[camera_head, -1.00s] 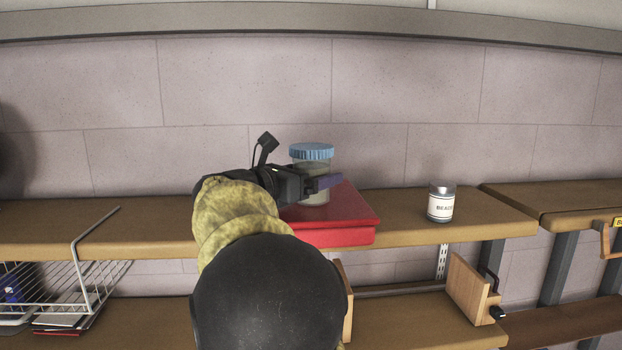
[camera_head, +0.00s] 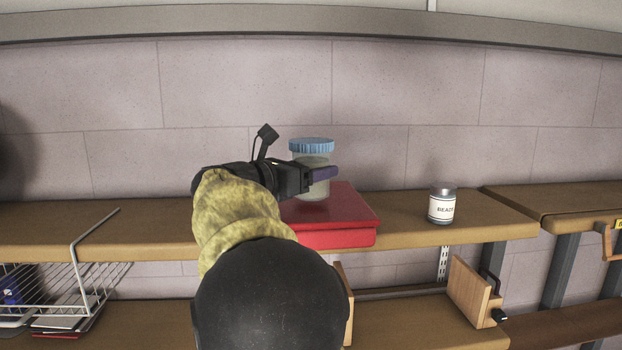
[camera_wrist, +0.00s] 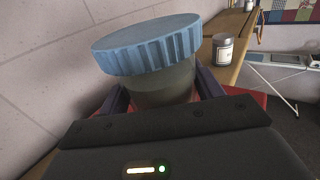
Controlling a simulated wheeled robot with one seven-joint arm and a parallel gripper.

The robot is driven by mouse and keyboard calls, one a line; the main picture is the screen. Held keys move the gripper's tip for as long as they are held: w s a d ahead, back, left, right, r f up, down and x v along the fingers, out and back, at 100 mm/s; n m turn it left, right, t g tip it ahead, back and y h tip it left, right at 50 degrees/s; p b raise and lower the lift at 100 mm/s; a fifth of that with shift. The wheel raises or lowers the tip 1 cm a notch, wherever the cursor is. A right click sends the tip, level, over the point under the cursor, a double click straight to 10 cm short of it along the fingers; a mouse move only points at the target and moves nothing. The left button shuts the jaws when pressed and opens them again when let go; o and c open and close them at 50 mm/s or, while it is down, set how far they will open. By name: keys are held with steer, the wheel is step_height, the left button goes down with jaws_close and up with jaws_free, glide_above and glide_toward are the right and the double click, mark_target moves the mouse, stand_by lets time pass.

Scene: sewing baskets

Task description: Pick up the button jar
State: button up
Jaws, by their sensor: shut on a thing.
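The button jar (camera_head: 312,158) is a clear, greyish jar with a ribbed blue lid, upright above the red box or book (camera_head: 345,208) on the upper shelf. My gripper (camera_head: 322,175) reaches it from the left and is shut on its body below the lid. In the wrist view the jar's blue lid (camera_wrist: 148,44) fills the middle, with a dark finger on each side of the jar body (camera_wrist: 165,88). The jar's lower part is partly hidden by my gripper. I cannot tell for sure whether its base still touches the red surface.
A small white tin labelled as beads (camera_head: 442,204) stands to the right on the wooden shelf (camera_head: 400,222); it also shows in the wrist view (camera_wrist: 222,50). A wall (camera_head: 240,90) is close behind. A white wire basket (camera_head: 75,280) hangs at lower left.

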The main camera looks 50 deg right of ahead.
mark_target(312, 140)
step_height(312, 140, up, 9)
steer(key=shift+f+b, duration=0.15)
steer(key=shift+b, duration=0.85)
